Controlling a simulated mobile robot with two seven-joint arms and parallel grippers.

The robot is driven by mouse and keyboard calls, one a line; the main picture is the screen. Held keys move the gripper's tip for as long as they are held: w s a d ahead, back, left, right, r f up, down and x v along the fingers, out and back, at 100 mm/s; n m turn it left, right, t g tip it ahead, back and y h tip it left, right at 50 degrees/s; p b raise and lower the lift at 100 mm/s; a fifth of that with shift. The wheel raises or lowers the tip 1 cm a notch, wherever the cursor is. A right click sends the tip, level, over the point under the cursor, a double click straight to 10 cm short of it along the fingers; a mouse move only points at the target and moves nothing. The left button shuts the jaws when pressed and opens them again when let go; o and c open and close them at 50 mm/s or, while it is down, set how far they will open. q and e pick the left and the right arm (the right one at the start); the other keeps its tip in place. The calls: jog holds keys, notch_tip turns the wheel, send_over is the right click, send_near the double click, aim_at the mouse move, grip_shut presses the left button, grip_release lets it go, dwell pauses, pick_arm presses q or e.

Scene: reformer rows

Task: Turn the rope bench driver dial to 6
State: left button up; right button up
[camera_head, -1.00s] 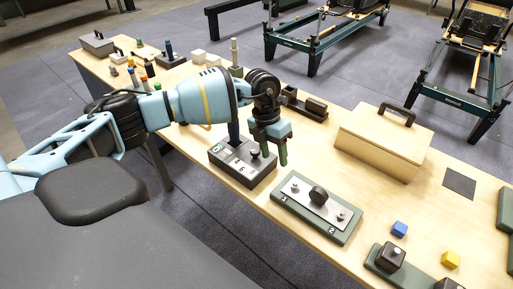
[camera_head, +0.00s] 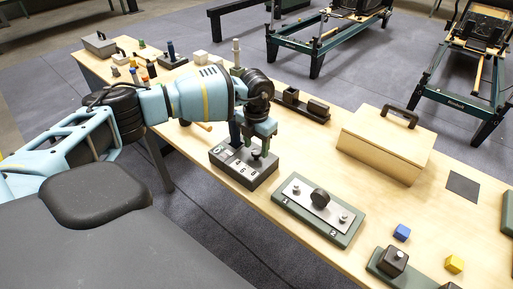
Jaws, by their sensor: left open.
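A dark box (camera_head: 229,167) with white number marks on its top stands near the table's front edge, left of centre. A small dark dial knob (camera_head: 257,154) rises from its right part. My left gripper (camera_head: 257,147) points down at this knob from above, open. Its fingers are at the knob and partly hide it. I cannot tell whether they touch it. The number that the dial points to is too small to read. My right gripper is not in view.
A green-based panel (camera_head: 325,224) with a black knob is right of the box. A wooden box (camera_head: 384,145) with a black handle stands behind. A blue cube (camera_head: 401,232) and a yellow cube (camera_head: 454,264) lie at the right. Several small items crowd the table's left end.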

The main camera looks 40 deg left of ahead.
pick_arm(q)
jog(key=shift+f, duration=0.75)
jog(key=c, duration=1)
jog(key=shift+o, duration=0.2)
jog(key=shift+r+n+p, duration=0.25)
jog(key=shift+n+p, duration=0.35)
jog(key=shift+r+n+p, duration=0.1)
jog(key=shift+n+p, duration=0.7)
jog(key=shift+n, duration=0.4)
jog(key=n+p, duration=0.1)
jog(key=n, duration=0.2)
jog(key=shift+p, duration=0.35)
jog(key=shift+f+n+p, duration=0.2)
jog(key=shift+n+p, duration=0.3)
jog(key=shift+n, duration=0.6)
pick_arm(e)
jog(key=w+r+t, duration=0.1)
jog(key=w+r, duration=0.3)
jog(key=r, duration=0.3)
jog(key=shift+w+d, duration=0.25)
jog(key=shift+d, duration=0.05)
